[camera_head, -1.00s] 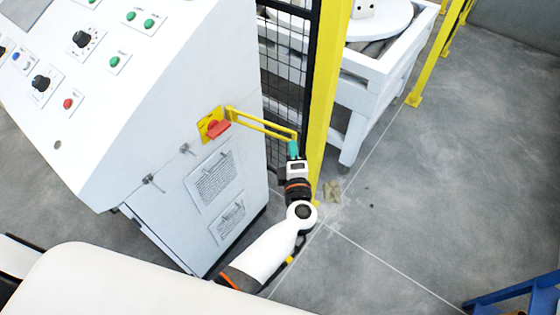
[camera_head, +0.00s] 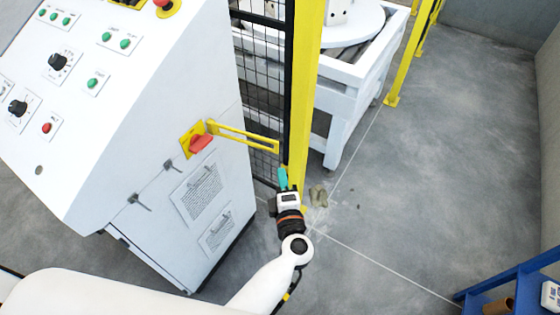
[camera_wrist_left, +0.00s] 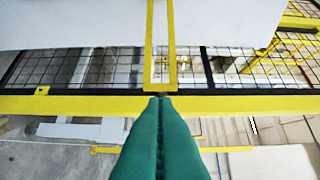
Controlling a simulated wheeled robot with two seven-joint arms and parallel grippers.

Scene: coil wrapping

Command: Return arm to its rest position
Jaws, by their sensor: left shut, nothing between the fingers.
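My left arm comes in from the bottom of the head view. Its left gripper (camera_head: 282,178) has teal fingers and points up toward the yellow fence post. The fingers are shut with nothing between them, as the left wrist view also shows (camera_wrist_left: 160,103). The gripper is below the end of the yellow handle bar (camera_head: 245,136) on the white control cabinet, apart from it in the head view. In the left wrist view the bar (camera_wrist_left: 160,60) lies straight beyond the fingertips. My right gripper is not in view.
The white control cabinet (camera_head: 120,110) stands at left, with a red switch (camera_head: 201,144) on its side. A yellow post (camera_head: 305,90) and black mesh fence (camera_head: 262,85) stand close by the gripper. A blue rack (camera_head: 520,285) is at bottom right. Grey floor (camera_head: 440,150) at right is open.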

